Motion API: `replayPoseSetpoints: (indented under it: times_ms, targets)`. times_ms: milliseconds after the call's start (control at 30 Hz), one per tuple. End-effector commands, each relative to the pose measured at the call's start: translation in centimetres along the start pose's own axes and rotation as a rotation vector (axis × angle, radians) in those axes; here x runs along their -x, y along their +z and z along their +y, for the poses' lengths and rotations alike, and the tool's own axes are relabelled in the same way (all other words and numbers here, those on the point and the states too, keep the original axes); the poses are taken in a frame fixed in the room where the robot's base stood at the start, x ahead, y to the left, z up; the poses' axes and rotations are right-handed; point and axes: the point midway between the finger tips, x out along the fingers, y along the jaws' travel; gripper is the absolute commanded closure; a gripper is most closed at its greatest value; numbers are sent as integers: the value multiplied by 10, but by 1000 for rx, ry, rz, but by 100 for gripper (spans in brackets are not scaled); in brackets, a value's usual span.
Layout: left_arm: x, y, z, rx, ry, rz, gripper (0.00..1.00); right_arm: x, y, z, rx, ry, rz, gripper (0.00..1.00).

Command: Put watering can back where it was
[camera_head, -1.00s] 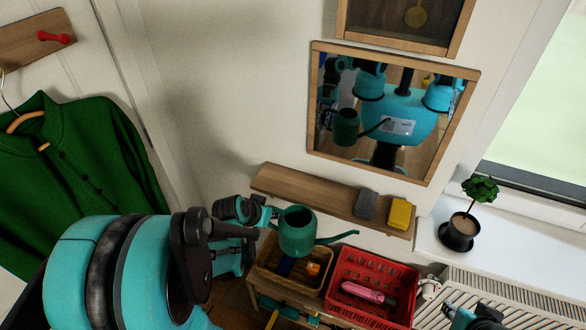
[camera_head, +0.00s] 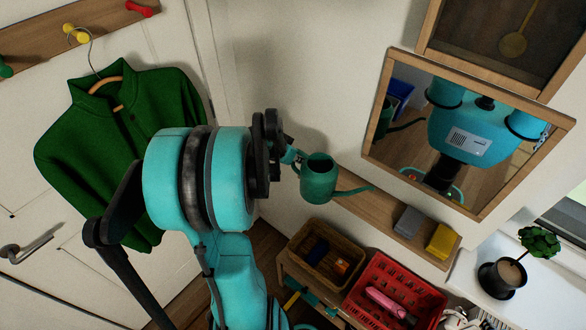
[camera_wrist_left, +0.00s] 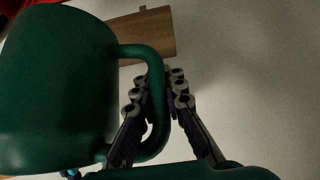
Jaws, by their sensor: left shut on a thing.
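The green watering can (camera_head: 318,180) is held in the air, upright, in front of the left part of the wooden wall shelf (camera_head: 372,215). Its long spout points right across the shelf. My left gripper (camera_head: 291,158) is at the can's left side, its fingers partly hidden by my arm. In the left wrist view the can (camera_wrist_left: 55,85) fills the left side, and my left gripper (camera_wrist_left: 165,100) is shut on its loop handle. The shelf (camera_wrist_left: 148,35) shows beyond the can there. My right gripper is not in view.
A grey sponge (camera_head: 409,222) and a yellow sponge (camera_head: 442,241) lie on the shelf's right end. A wicker basket (camera_head: 300,270) and red crate (camera_head: 362,290) stand below. A mirror (camera_head: 400,150) hangs above, and a potted plant (camera_head: 503,278) stands right. The shelf's middle is bare.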

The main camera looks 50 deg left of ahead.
Motion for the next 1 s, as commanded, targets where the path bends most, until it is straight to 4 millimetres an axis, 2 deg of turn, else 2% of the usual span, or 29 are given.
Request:
replayPoseSetpoints:
  times_ms: [100,300,633,667,1000]
  targets:
    - [-19,-24,1,-2,4,2,100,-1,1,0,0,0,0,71]
    - [-46,-58,1,0,3,2,100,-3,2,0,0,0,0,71]
    - [-74,-94,0,1,2,2,100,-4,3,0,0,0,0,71]
    - [-76,-97,0,1,2,2,100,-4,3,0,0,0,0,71]
    - [-98,-76,-2,3,1,2,100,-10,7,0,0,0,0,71]
